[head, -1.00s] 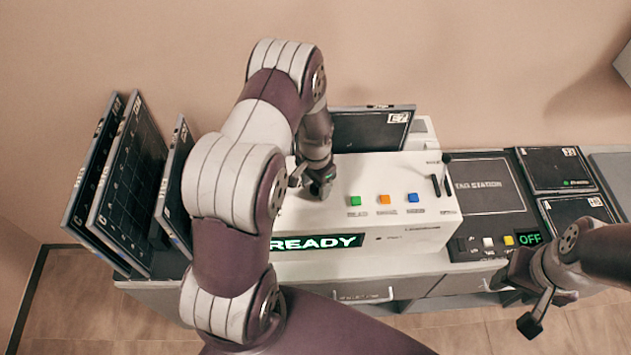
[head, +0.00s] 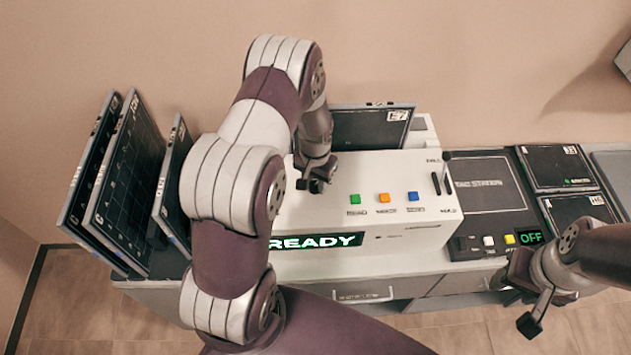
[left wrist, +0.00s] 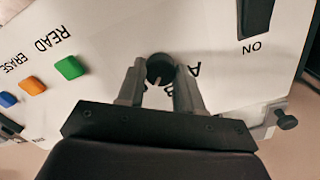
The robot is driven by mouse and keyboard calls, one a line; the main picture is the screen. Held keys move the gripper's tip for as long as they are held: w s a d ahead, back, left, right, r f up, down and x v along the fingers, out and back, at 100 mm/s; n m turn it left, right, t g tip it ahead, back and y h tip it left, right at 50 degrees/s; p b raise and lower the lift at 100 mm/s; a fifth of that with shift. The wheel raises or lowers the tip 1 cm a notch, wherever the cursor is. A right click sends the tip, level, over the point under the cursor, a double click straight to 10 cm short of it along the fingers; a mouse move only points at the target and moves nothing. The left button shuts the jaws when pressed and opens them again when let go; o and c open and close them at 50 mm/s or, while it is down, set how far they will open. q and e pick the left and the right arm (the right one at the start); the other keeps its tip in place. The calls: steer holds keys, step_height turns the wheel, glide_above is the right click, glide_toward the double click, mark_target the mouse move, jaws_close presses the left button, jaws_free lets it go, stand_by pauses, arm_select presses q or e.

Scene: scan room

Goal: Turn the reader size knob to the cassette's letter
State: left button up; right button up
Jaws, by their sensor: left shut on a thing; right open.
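The reader (head: 400,220) is a white box with a lit READY display. Its black round size knob (left wrist: 160,66) shows in the left wrist view between the fingers of my left gripper (left wrist: 160,76), which is shut on it. The knob's white mark points toward the gripper's palm, near a partly covered letter B; a letter A stands to the right. In the head view my left gripper (head: 314,186) is over the reader's top and hides the knob. My right gripper (head: 520,300) is open and empty.
Green, orange and blue buttons (head: 384,198) and a lever (head: 446,170) are on the reader. Several dark cassettes (head: 128,185) stand at left. The tag station (head: 487,190), with an OFF display, and two flat cassettes (head: 556,168) are at right.

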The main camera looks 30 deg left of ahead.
arm_select(q)
steer(key=n+b, duration=0.1)
steer(key=n, duration=0.3)
steer(key=shift+f, duration=0.1)
steer(key=shift+n, duration=2.1)
steer(key=shift+s, duration=0.1)
steer(key=o, duration=1)
steer(key=shift+o, duration=0.2)
